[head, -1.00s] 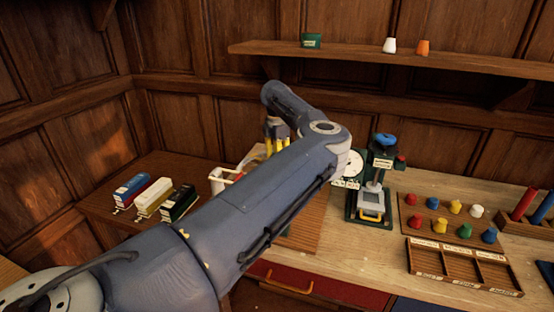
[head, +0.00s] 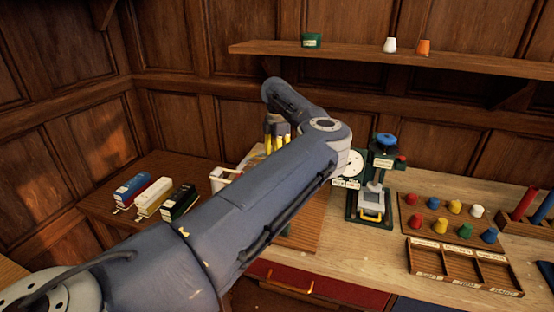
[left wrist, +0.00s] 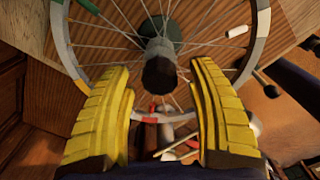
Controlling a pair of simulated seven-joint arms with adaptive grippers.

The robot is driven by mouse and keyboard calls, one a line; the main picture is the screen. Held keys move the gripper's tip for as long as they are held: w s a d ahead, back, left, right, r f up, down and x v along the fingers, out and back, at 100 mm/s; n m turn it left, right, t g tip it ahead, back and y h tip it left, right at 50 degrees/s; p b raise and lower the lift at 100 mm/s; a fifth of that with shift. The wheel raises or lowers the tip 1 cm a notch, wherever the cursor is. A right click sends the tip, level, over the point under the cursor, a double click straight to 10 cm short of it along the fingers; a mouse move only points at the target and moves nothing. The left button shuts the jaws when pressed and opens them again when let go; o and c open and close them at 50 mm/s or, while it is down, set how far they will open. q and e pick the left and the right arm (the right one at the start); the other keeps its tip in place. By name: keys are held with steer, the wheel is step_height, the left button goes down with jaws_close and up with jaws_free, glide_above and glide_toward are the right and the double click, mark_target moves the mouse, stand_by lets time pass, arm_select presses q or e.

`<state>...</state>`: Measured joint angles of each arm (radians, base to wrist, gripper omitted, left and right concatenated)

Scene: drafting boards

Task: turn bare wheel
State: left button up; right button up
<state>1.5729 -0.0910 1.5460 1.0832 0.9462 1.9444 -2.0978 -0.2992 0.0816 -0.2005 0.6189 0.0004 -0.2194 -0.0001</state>
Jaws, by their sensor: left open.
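The bare spoked wheel (left wrist: 61,38) fills the upper left wrist view, with a pale grey rim, thin spokes and a dark hub (left wrist: 159,66) facing the camera. A red patch marks its lower rim. My left gripper (left wrist: 160,118) is open, its two ridged yellow fingers apart in front of the lower wheel. Nothing is clearly held, and I cannot tell whether the fingers touch the rim. In the head view my left gripper (head: 276,134) shows behind my arm, which hides most of the wheel. My right gripper is not in view.
A green press-like device (head: 371,205) with a white dial stands right of my arm. A board of coloured pegs (head: 430,222) and a divided wooden tray (head: 512,291) lie farther right. A shelf (head: 350,58) runs above.

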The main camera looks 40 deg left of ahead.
arm_select(q)
step_height(320, 180, up, 11)
stand_by(0.5)
stand_by(0.3)
